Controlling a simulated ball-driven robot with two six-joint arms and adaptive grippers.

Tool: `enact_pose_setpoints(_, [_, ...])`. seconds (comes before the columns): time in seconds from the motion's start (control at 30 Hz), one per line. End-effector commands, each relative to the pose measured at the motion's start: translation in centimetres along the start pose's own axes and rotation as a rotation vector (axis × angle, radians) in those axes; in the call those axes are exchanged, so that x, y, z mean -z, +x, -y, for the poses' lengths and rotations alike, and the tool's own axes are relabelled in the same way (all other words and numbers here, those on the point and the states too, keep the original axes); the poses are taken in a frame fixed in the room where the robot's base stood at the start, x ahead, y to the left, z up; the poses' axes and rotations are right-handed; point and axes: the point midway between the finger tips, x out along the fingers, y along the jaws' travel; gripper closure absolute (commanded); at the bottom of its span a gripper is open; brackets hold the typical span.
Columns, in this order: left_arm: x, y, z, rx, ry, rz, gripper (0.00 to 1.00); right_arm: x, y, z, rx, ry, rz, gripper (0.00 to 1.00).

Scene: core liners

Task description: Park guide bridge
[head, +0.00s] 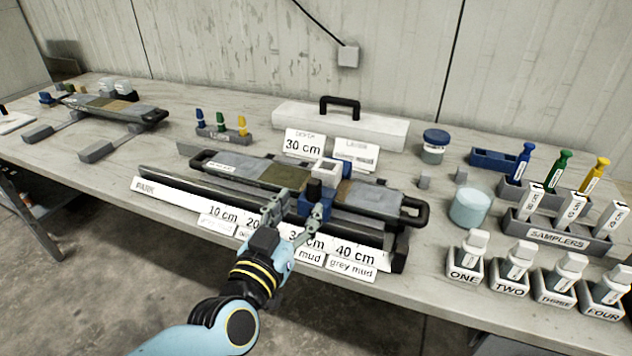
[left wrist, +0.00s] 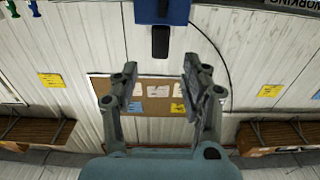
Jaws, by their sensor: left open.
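The guide bridge (head: 309,203), a blue block with a white top part and a black knob, sits across the core liner tray (head: 373,197) near the 30 cm mark. In the left wrist view its blue body (left wrist: 162,12) and black knob show at the top, beyond the fingertips. My left gripper (head: 296,210) is open and empty just in front of the bridge, with fingers spread toward the knob; I cannot tell whether they touch it. The white scale strip (head: 180,200) along the front reads PARK at its left end. My right gripper is not in view.
A sign reading 30 cm (head: 304,144) stands behind the tray. Layer cards (head: 351,268) line the front edge. Numbered sampler cups (head: 509,272), a samplers rack (head: 556,238) and a pale blue jar (head: 470,208) fill the right. A second liner (head: 113,106) lies far left.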

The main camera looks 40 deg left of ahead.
Motion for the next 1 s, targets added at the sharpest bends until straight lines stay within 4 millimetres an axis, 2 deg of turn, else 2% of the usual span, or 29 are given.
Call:
enact_pose_setpoints(0.1, [0.2, 2.7, 0.0, -0.001, 0.001, -0.002, 0.54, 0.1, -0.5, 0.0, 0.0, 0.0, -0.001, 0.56])
enact_pose_setpoints(0.33, [0.0, 6.4, 0.0, -0.002, 0.001, 0.0, 0.54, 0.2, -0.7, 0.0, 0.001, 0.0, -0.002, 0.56])
enact_pose_setpoints(0.5, [-0.1, 7.5, 0.0, -0.002, 0.002, 0.002, 0.54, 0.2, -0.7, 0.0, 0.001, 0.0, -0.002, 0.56])
enact_pose_setpoints(0.77, [-0.1, 7.6, 0.0, -0.002, 0.001, 0.002, 0.54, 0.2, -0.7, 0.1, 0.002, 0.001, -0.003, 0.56])
enact_pose_setpoints(1.0, [-0.1, 7.6, 0.0, -0.002, 0.001, 0.002, 0.84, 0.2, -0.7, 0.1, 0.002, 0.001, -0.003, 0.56])
